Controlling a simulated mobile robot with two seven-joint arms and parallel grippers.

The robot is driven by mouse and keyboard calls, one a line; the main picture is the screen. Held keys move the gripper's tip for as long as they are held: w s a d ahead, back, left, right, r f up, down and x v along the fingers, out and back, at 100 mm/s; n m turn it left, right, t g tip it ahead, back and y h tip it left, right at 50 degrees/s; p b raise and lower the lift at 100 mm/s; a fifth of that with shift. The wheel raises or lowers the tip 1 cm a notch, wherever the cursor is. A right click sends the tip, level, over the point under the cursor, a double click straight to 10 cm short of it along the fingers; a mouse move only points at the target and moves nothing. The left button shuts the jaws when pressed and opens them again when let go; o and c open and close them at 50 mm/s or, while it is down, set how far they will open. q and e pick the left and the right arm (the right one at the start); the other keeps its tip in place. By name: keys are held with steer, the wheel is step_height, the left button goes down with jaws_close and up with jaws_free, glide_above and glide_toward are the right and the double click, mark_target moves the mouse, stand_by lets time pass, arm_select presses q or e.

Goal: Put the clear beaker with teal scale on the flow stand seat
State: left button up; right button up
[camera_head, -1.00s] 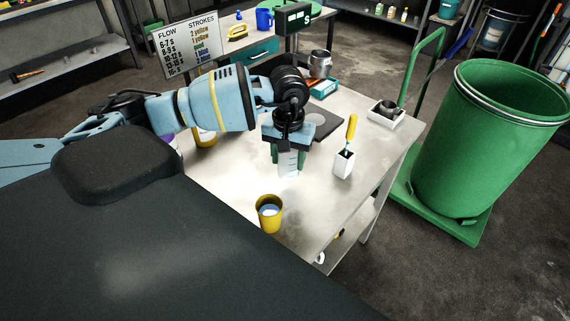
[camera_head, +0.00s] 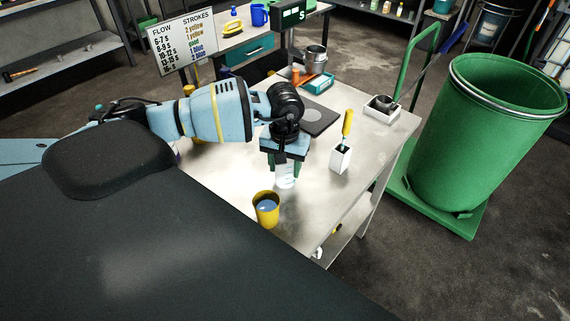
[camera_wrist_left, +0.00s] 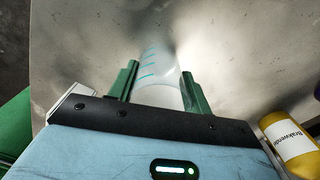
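The clear beaker with teal scale (camera_head: 286,180) is under my left gripper (camera_head: 284,168), over the near part of the metal table. In the left wrist view the beaker (camera_wrist_left: 158,72) stands between the two green fingers of my left gripper (camera_wrist_left: 158,92), which look closed on its sides; teal marks show on its wall. I cannot tell whether its base touches the table. I cannot identify the flow stand seat for sure; my left arm covers part of the table's left side. My right gripper is not in view.
A yellow cup (camera_head: 266,209) stands nearer on the metal table (camera_head: 330,205). A white holder with a yellow-handled tool (camera_head: 340,159) is to the right. Behind are a dark plate with a grey disc (camera_head: 322,119) and a metal pot (camera_head: 316,57). A green barrel (camera_head: 505,140) stands right of the table.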

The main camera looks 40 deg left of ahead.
arm_select(q)
steer(key=o, duration=0.4)
step_height(320, 180, up, 12)
steer(key=shift+r, duration=0.2)
stand_by(0.4)
